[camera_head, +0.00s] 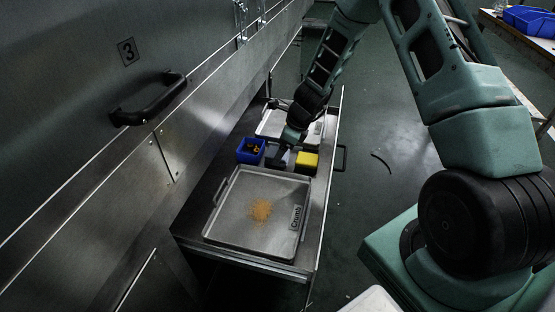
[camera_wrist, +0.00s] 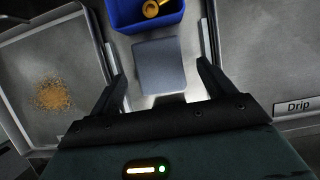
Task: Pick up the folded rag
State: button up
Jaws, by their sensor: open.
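A grey-blue, square folded rag (camera_wrist: 160,65) lies flat in the middle of the wrist view, just below a blue bin in the picture. My gripper (camera_wrist: 162,74) is open, with one black finger to the left of the rag and one to the right. The fingers are apart from the rag's sides, with nothing held between them. In the head view my gripper (camera_head: 280,160) is low over the drawer between the blue bin and a yellow block, and it mostly hides the rag.
The blue bin (camera_head: 250,151) holds yellow-brass pieces. The yellow block (camera_head: 306,162) stands close on the right. A metal tray (camera_head: 236,199) with orange crumbs lies in front, another tray (camera_head: 271,122) behind. The steel cabinet wall (camera_head: 80,110) with a black handle rises left.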

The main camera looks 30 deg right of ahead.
jog(key=shift+x, duration=1.1)
jog(key=shift+r, duration=0.1)
jog(key=c, duration=1.1)
jog(key=shift+o, duration=0.2)
notch_tip(320, 180, up, 10)
jog(key=p, duration=0.4)
